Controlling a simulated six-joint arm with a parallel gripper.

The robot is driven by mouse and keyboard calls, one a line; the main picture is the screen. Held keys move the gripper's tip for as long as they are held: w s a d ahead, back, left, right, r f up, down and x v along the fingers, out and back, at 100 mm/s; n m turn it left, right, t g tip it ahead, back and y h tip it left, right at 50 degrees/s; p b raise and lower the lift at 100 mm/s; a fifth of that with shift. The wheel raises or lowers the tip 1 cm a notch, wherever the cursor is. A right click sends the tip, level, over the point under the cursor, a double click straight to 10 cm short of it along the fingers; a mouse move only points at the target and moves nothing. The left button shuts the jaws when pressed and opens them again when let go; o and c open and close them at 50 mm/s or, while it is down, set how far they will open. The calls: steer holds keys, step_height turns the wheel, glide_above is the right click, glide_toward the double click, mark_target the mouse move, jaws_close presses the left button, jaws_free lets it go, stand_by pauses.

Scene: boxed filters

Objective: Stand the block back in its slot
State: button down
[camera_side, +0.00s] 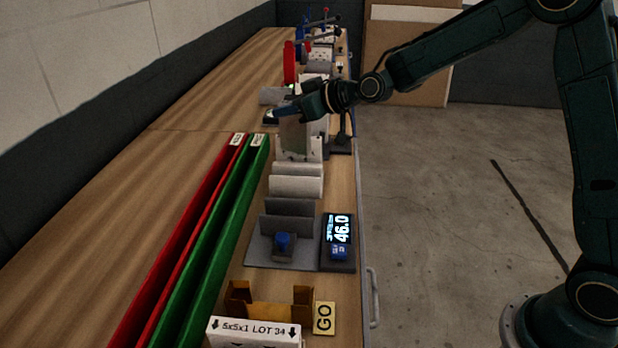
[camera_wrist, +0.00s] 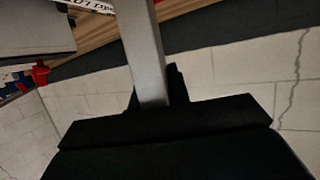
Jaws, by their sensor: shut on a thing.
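My gripper (camera_side: 298,110) is at the far middle of the bench in the side view. In the wrist view the dark jaws (camera_wrist: 155,100) are shut on a flat grey block (camera_wrist: 145,50), seen edge-on as a long narrow strip. In the side view a grey-green flat block (camera_side: 295,134) hangs below the gripper and looks roughly upright. Its lower end is at or just behind a pale holder (camera_side: 300,156). I cannot tell whether it sits in a slot there or is held clear.
Red (camera_side: 182,245) and green (camera_side: 215,235) rails run along the bench.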

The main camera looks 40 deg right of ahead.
mark_target(282, 132)
steer(key=shift+f, duration=0.35)
steer(key=shift+f, duration=2.1)
steer(key=shift+f, duration=0.35)
steer(key=c, duration=1.3)
jaws_free()
steer(key=shift+r, duration=0.1)
